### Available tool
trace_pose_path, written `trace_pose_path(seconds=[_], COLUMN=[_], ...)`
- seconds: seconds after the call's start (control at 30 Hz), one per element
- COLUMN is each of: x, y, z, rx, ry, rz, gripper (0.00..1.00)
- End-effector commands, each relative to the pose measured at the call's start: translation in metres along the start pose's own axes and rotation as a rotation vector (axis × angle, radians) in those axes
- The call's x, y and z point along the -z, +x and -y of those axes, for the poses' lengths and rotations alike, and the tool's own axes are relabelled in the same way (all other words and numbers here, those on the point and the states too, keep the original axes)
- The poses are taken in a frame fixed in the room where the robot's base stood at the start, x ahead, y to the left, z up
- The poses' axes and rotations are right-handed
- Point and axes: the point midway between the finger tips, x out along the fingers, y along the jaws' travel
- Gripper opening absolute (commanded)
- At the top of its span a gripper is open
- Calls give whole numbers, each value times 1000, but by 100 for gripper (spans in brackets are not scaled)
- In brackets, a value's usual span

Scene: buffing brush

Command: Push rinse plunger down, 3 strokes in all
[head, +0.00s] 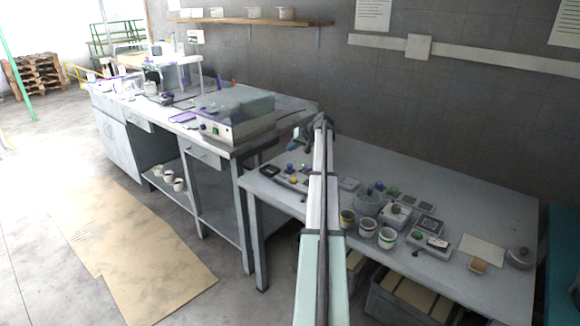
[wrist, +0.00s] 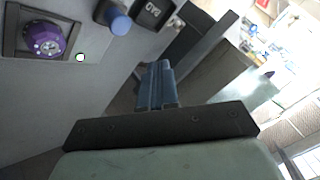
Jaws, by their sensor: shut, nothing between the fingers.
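My gripper (wrist: 155,70) is shut and empty, its two blue-grey fingers side by side in the wrist view. In the head view my gripper (head: 300,134) is at the far end of my arm, above the back left of the low bench. A blue cylindrical knob (wrist: 117,21) stands on the bench beyond the fingertips, up and left of them and apart from them in the picture. It may be the rinse plunger; no label on it is readable. Small blue and yellow parts also show at the low bench's left end in the head view, partly near my arm.
The low bench (head: 480,215) holds cups (head: 367,227) and small devices. A higher bench with a grey machine (head: 235,112) adjoins it.

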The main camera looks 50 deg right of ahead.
Motion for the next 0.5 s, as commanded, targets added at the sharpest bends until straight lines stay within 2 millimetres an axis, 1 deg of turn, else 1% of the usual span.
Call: trace_pose_path(seconds=[0.17, 0.27, 0.5], x=[0, 3, 19], y=[0, -4, -25], z=[0, 2, 18], rx=[0, 0, 0], ry=[0, 0, 0], rz=[0, -1, 0], gripper=[0, 0, 0])
